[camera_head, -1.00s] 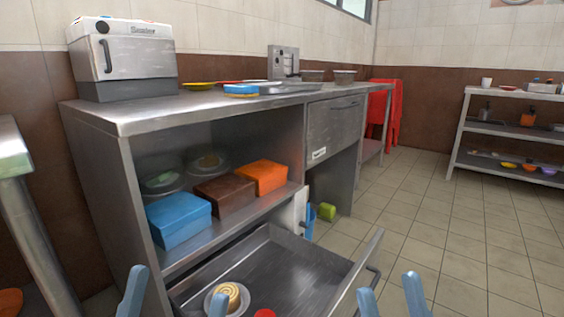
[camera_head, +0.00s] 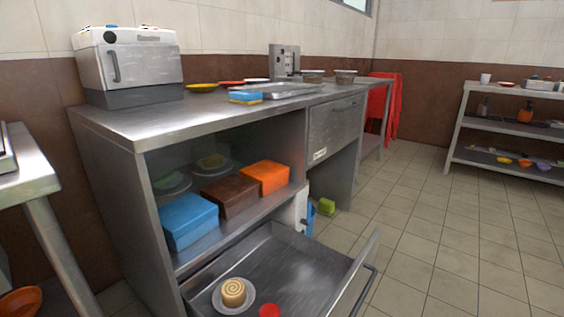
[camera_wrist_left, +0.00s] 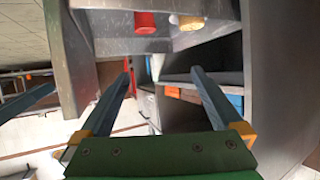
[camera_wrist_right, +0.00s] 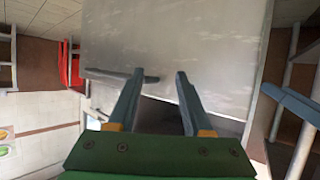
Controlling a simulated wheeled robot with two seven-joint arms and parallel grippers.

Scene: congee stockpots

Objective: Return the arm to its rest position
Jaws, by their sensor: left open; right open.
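My left gripper (camera_wrist_left: 162,73) shows in the left wrist view. It is open with nothing between its fingers, facing the cabinet shelf. My right gripper (camera_wrist_right: 160,72) shows in the right wrist view, open and empty, in front of a broad grey metal surface (camera_wrist_right: 180,40). Neither gripper shows in the head view. The pulled-out drawer (camera_head: 300,262) of the steel cabinet holds a swirled roll (camera_head: 233,292) on a small plate (camera_head: 222,304) and a red round item (camera_head: 269,311). The red item (camera_wrist_left: 145,22) and the roll (camera_wrist_left: 190,22) also show in the left wrist view.
Blue (camera_head: 188,222), brown (camera_head: 228,197) and orange (camera_head: 266,177) boxes stand on the shelf above the drawer. A steel table (camera_head: 35,180) stands at the left. The drawer front (camera_head: 350,280) juts into the aisle. The tiled floor (camera_head: 440,220) at the right is clear.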

